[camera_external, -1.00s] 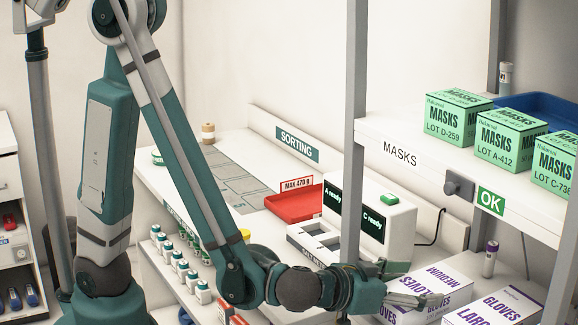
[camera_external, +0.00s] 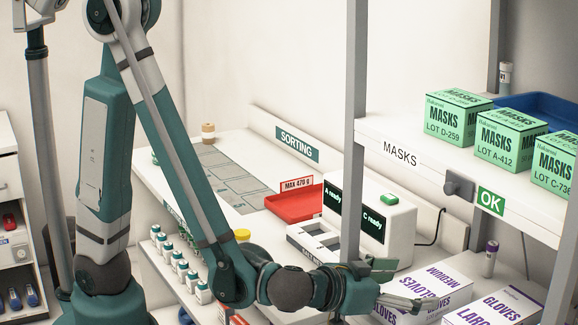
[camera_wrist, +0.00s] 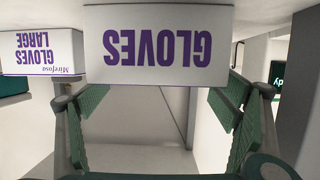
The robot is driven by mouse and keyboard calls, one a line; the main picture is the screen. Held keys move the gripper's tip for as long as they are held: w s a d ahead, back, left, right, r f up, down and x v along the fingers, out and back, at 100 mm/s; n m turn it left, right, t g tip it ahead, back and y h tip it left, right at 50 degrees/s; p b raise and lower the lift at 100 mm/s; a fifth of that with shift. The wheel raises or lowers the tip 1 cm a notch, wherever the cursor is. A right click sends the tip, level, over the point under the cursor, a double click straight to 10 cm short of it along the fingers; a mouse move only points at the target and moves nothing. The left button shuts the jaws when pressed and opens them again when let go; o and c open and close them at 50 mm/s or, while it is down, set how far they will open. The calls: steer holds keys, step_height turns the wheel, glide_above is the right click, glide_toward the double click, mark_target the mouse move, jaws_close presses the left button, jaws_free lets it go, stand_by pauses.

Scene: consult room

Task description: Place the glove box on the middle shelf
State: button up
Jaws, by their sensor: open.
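A white glove box (camera_external: 447,276) with purple lettering, seemingly reading MEDIUM, lies on the level below the MASKS shelf. A second box, GLOVES LARGE (camera_external: 497,305), lies to its right. My gripper (camera_external: 396,284) is open at the left side of the first box, its fingers pointing towards it. In the wrist view a GLOVES box face (camera_wrist: 158,45) appears upside down, ahead of and between the green-padded fingers, with no grip visible. GLOVES LARGE (camera_wrist: 42,52) is at left there. Which shelf is the middle one I cannot tell.
The MASKS shelf (camera_external: 408,165) above holds several green mask boxes (camera_external: 458,117) and a blue tray (camera_external: 545,108). A grey upright post (camera_external: 355,130) stands close to my wrist. A white device (camera_external: 385,220) and a red tray (camera_external: 295,204) stand behind. A small vial (camera_external: 489,262) is near the boxes.

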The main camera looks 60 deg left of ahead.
steer(key=p+v, duration=0.2)
steer(key=v, duration=0.8)
